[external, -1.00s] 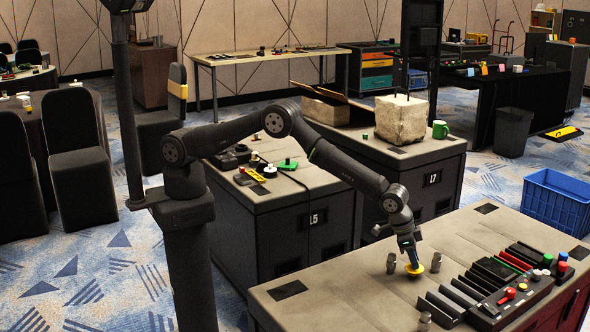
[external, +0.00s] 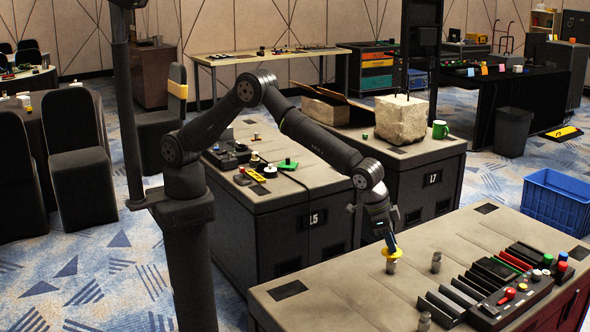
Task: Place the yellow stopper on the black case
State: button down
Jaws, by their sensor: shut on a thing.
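My gripper (external: 390,243) is shut on the yellow stopper (external: 392,254), just above the near tabletop's back edge. In the picture the stopper overlaps the top of a small grey cylinder (external: 391,267); I cannot tell whether they touch. I cannot be sure which thing is the black case. A long black box (external: 513,302) with red and coloured knobs lies at the right of the near table. A black case-like unit (external: 226,157) sits on the cabinet marked L5, left of my gripper.
On the near table (external: 340,297), a second grey cylinder (external: 436,262) stands right of the stopper, and dark slabs (external: 463,291) lie farther right. A yellow-and-black item (external: 256,176) and a green piece (external: 288,164) are on the L5 cabinet. The near table's left part is mostly clear.

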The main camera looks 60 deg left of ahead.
jog(key=w+a+f+n, duration=0.1)
jog(key=w+a+f, duration=0.1)
jog(key=w+a, duration=0.7)
jog(key=w+a+f+n+y, duration=0.15)
jog(key=w+a, duration=0.35)
jog(key=a, duration=0.8)
jog(key=w+a+f+n, duration=0.2)
jog(key=w+a, duration=0.5)
jog(key=a, duration=0.4)
jog(key=s+a+f+n+y, duration=0.1)
jog(key=s+a+n, duration=0.1)
jog(key=a, duration=1)
jog(key=s+a+f+n+t, duration=0.1)
jog(key=s+a, duration=0.1)
jog(key=a, duration=1)
jog(key=s+a+f+n+y, duration=0.1)
jog(key=s+a+f+n, duration=0.1)
jog(key=a, duration=1.1)
notch_tip(320, 180, up, 12)
jog(key=s+a+n+y, duration=0.2)
jog(key=a+n, duration=0.2)
jog(key=a, duration=2.6)
jog(key=shift+h, duration=0.25)
jog(key=shift+w+a+f, duration=0.1)
jog(key=shift+f, duration=6.05)
